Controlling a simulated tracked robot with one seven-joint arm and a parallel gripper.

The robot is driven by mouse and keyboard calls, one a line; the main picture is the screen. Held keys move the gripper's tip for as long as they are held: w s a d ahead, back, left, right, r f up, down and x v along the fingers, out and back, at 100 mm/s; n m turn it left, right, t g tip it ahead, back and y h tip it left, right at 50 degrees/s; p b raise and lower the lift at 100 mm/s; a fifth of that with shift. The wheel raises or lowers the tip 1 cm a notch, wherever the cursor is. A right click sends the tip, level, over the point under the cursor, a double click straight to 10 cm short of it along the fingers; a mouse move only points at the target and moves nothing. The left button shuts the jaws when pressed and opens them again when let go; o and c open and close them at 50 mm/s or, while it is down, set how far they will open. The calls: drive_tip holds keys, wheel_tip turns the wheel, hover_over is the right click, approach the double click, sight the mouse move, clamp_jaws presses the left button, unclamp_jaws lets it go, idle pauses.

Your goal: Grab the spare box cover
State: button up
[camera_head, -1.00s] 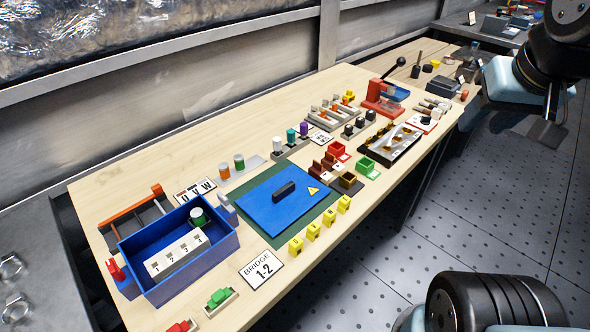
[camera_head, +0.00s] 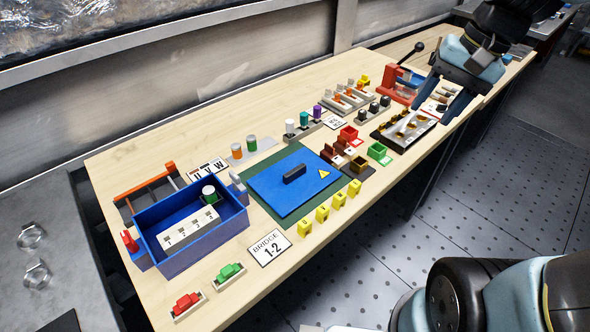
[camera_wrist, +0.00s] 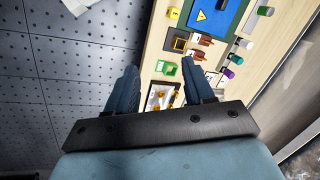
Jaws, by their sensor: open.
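The box cover is a flat blue plate (camera_head: 272,198) with a black bar handle (camera_head: 295,173) and a yellow warning triangle. It lies flat on a dark green mat (camera_head: 262,158) in the middle of the bench. In the wrist view part of the blue cover (camera_wrist: 222,20) shows at the top, cut off by the frame edge. My gripper (camera_head: 447,103) is at the right end of the bench, above it and well apart from the cover. Its two fingers (camera_wrist: 161,66) are spread and empty, with small bench parts visible between and beyond them.
A blue open box (camera_head: 165,258) with a numbered white block stands left of the cover. Yellow blocks (camera_head: 322,212) line the front edge; coloured cylinders (camera_head: 303,119) stand behind. A red lever press (camera_head: 400,88) and a gold-wired tray (camera_head: 405,130) are near my gripper.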

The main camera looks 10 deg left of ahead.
drive_tip(key=w+a+f+m+g+y, duration=0.4)
drive_tip(key=w+a+f+g, duration=0.1)
drive_tip(key=w+a+f, duration=0.25)
drive_tip(key=m+g+y, duration=0.3)
drive_tip(key=m, duration=0.1)
approach(297, 168)
drive_tip(key=x, duration=0.3)
drive_tip(key=shift+f, duration=0.1)
drive_tip(key=shift+x, duration=2.65)
drive_tip(key=shift+a, duration=0.1)
clamp_jaws()
